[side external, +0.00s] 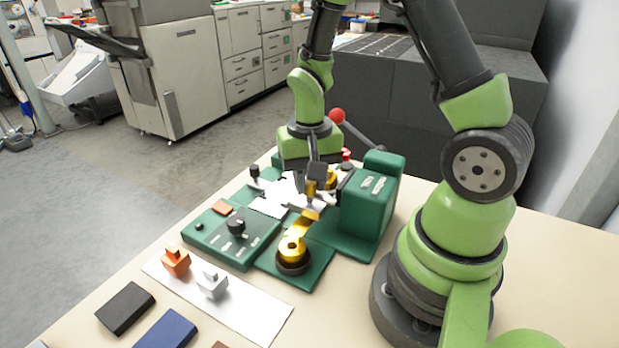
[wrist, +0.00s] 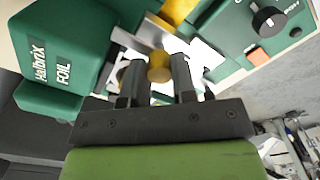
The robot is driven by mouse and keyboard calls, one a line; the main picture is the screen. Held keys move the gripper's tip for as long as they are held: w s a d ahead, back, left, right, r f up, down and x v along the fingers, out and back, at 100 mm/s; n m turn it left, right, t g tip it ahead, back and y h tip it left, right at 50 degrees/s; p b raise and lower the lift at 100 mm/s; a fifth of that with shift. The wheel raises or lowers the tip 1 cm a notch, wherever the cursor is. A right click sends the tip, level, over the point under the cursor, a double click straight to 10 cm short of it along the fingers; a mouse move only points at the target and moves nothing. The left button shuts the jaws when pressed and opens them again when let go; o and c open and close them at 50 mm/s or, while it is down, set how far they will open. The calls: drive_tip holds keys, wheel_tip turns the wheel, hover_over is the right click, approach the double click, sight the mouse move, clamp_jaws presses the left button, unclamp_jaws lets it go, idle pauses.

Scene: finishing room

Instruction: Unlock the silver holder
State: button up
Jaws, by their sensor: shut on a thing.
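My gripper (side external: 318,184) is at the green foil press (side external: 368,213), pointing down beside its upright housing. In the wrist view its two fingers (wrist: 158,72) are shut on a round brass knob (wrist: 160,66). A silver metal piece (wrist: 152,31), which looks like the silver holder, lies just beyond the knob; it is partly hidden by the fingers and the knob. In the side view the silver piece (side external: 313,200) is small and partly covered under the gripper. I cannot tell whether its lock is turned.
A gold foil roll (side external: 293,250) sits in front of the press. A control box with a black dial (side external: 236,226) stands left of it. An orange block (side external: 175,262) and a silver-grey block (side external: 211,284) stand on a white strip. A red-balled lever (side external: 338,116) rises behind.

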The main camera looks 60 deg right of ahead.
drive_tip(key=o, duration=0.9)
drive_tip(key=shift+o, duration=0.2)
wheel_tip(320, 180, up, 9)
drive_tip(key=shift+f, duration=0.2)
drive_tip(key=shift+r, duration=0.7)
wheel_tip(320, 180, up, 7)
drive_tip(key=n+t, duration=0.2)
drive_tip(key=t, duration=0.2)
hover_over(309, 182)
drive_tip(key=s+a, duration=0.4)
drive_tip(key=s+a+r+n+t+y, duration=0.2)
drive_tip(key=s+a+r+n+t, duration=0.1)
drive_tip(key=s+a, duration=0.1)
drive_tip(key=shift+s+r, duration=0.3)
drive_tip(key=shift+s, duration=0.3)
